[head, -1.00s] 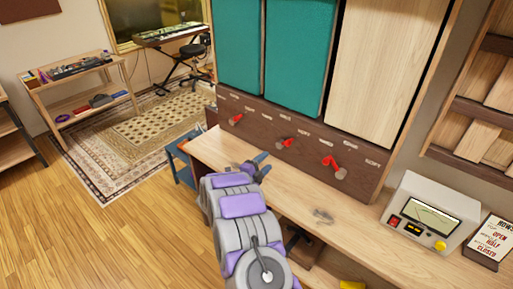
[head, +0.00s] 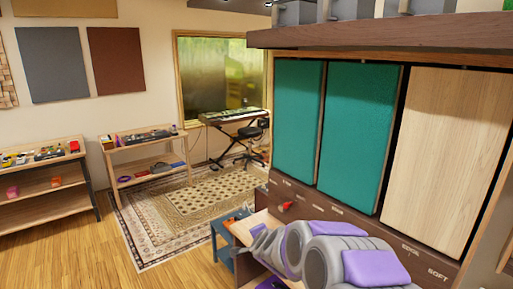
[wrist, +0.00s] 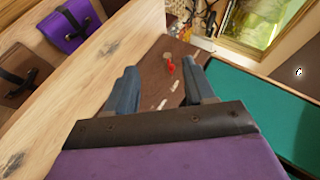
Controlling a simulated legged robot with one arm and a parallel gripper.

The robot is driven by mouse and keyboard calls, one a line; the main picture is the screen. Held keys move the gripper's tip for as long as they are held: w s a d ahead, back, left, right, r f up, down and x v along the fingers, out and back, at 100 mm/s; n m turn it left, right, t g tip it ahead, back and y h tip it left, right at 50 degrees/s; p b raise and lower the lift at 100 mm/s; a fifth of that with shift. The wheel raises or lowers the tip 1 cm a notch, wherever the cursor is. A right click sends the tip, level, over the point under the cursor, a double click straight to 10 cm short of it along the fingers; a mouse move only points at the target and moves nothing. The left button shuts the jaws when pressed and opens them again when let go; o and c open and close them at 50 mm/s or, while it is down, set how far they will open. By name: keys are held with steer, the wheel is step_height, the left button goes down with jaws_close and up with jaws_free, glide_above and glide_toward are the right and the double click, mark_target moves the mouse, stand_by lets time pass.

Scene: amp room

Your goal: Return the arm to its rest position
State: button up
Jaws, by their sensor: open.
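My arm (head: 335,255), grey with purple panels, lies across the lower part of the head view, in front of the dark control panel. It hides part of the panel and most of the wooden bench. In the wrist view, my gripper (wrist: 160,88) is open, its two blue-grey fingers apart with nothing held between them. A red knob (wrist: 171,68) on the brown panel shows beyond the gap between the fingers. The same panel shows a red knob (head: 286,206) in the head view, just above the arm.
Teal panels (head: 347,135) and a pale wooden panel (head: 445,150) stand behind the arm, under a dark shelf (head: 400,33). A blue stool (head: 228,236) is left of the bench. Low shelves (head: 45,205), a patterned rug (head: 190,205) and a keyboard (head: 235,115) are farther left. Pouches (wrist: 70,22) show in the wrist view.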

steer(key=s+a+r+n+g+y, duration=0.25)
steer(key=s+n, duration=0.25)
steer(key=s, duration=0.5)
steer(key=s+d+n+g+h, duration=0.1)
steer(key=s+d, duration=0.4)
steer(key=s, duration=0.9)
steer(key=s+d+n+g+h, duration=0.1)
steer(key=s+d+n+g, duration=0.2)
steer(key=s, duration=1.1)
steer(key=s+d+n+g+h, duration=0.2)
steer(key=s+d+g, duration=0.4)
steer(key=s, duration=0.8)
steer(key=shift+s+d+r+n+g, duration=0.2)
steer(key=shift+s+d+n+g, duration=0.15)
steer(key=shift+d+n, duration=0.3)
